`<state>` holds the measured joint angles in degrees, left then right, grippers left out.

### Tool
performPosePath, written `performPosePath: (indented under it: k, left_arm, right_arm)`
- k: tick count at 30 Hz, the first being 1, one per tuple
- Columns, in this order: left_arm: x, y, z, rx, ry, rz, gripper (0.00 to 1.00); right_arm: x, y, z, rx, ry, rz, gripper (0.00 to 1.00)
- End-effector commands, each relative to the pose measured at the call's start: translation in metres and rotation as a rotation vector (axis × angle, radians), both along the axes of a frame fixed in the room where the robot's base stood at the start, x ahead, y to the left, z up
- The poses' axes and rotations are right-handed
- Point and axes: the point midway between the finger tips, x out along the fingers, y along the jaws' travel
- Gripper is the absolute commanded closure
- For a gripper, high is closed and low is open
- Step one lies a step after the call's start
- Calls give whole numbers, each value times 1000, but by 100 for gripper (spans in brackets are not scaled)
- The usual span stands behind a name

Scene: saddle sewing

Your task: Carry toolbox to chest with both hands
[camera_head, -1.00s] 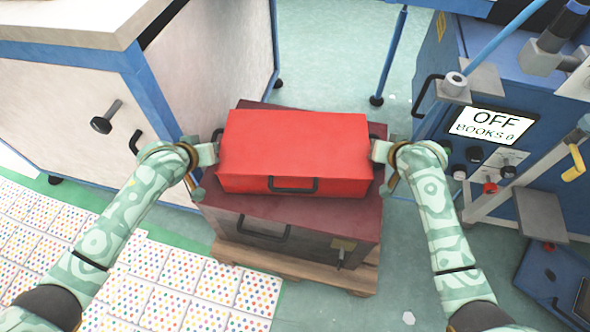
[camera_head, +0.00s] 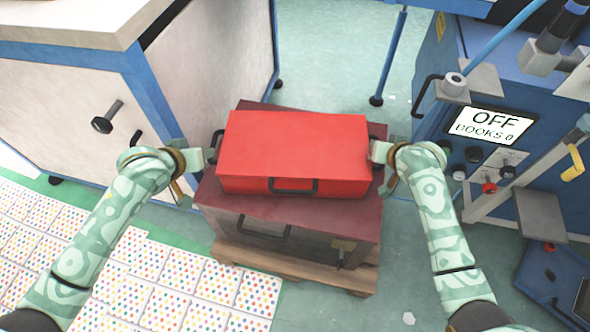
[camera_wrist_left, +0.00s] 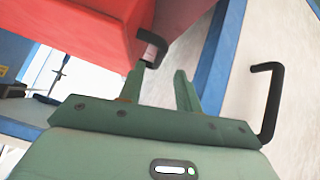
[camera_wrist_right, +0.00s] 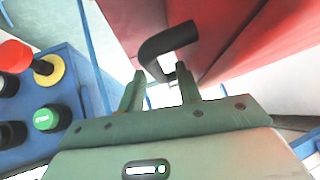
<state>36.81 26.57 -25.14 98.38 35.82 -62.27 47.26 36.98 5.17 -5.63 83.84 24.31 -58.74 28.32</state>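The red toolbox (camera_head: 292,145) rests on top of the dark red chest (camera_head: 230,222), its front handle facing me. My left gripper (camera_head: 212,153) is at the toolbox's left side. In the left wrist view its fingers (camera_wrist_left: 158,78) are apart, with a black side handle (camera_wrist_left: 152,48) by the tip of one finger, not clearly between them. My right gripper (camera_head: 376,152) is at the right side. In the right wrist view its fingers (camera_wrist_right: 160,78) are apart, and the other black side handle (camera_wrist_right: 165,48) reaches in between their tips.
The chest stands on a wooden pallet (camera_head: 290,266). A white cabinet with blue edges (camera_head: 60,95) stands close on the left. A blue machine with a screen (camera_head: 490,124) stands on the right. Dotted mats (camera_head: 170,270) cover the floor at front left.

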Motion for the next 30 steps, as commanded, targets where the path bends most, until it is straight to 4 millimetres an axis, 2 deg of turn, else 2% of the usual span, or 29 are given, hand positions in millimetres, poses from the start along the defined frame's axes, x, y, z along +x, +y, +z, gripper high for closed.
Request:
performPosePath:
  k: [6,14,30]
  left_arm:
    - [-33,9,33,0,-1,-1,66]
    - [-47,12,47,0,0,0,66]
    - [-47,12,47,0,0,0,66]
  right_arm:
    - [0,0,0,0,0,0,66]
    - [-5,-1,5,0,0,0,66]
    - [-77,-10,77,1,-1,0,66]
